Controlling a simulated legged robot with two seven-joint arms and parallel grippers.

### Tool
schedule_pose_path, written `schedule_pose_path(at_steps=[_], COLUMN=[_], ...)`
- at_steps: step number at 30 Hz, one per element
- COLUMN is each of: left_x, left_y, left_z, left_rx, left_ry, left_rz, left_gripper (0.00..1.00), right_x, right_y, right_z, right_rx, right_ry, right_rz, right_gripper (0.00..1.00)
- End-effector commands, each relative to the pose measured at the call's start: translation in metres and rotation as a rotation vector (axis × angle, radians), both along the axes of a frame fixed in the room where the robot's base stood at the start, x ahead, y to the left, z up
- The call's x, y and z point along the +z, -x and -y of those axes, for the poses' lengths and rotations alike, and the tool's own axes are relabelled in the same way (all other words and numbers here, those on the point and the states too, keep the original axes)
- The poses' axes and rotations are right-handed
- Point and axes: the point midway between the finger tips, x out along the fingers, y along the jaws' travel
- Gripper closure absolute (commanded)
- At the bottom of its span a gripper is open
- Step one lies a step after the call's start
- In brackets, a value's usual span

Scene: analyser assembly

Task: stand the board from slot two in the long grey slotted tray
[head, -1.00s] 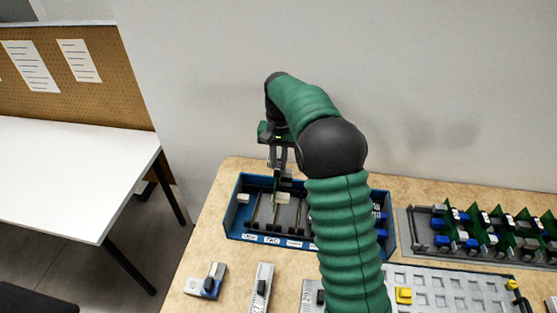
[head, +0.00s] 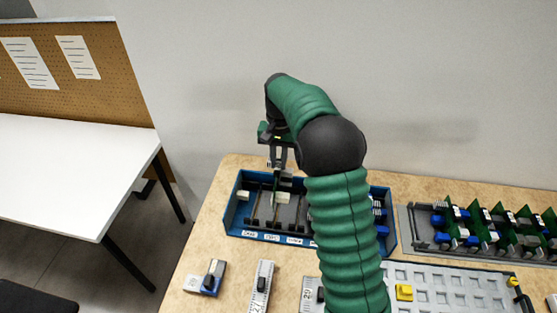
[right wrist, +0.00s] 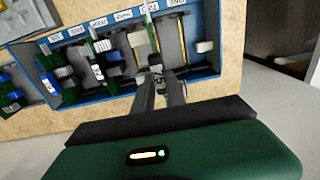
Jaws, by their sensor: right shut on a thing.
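My right gripper (head: 277,166) points down into the blue box and is shut on the top of a thin green board (head: 276,188). The board stands edge-on among the box's slots, with a pale block on its side. In the right wrist view, the gripper (right wrist: 158,78) reaches the same board (right wrist: 150,30), seen edge-on. I cannot tell whether the board's lower edge is clear of its slot. The long grey slotted tray (head: 417,222) lies right of the box and holds several upright green boards with blue and white parts. My left gripper is not in view.
The blue box (head: 233,222) has labels along its front and more boards (right wrist: 104,58) in its other slots. My right arm hides part of it. A pale grey panel (head: 440,280) with yellow parts and several small grey fixtures (head: 262,283) lie in front. A wall stands behind.

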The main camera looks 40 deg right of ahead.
Motion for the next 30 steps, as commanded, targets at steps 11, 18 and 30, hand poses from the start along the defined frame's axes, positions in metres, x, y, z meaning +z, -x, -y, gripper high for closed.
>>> schedule_pose_path(at_steps=[11, 18, 30], left_x=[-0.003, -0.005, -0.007], left_y=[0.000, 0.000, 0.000], left_z=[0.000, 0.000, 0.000], left_rx=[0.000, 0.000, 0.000], left_ry=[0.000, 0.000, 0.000], left_rz=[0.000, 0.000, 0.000], left_gripper=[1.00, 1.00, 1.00], right_x=[-0.006, -0.010, -0.016], right_y=[0.000, 0.000, 0.000], right_z=[0.000, 0.000, 0.000], right_rx=[0.000, 0.000, 0.000], right_ry=[0.000, 0.000, 0.000], right_rz=[0.000, 0.000, 0.000], right_gripper=[1.00, 1.00, 1.00])
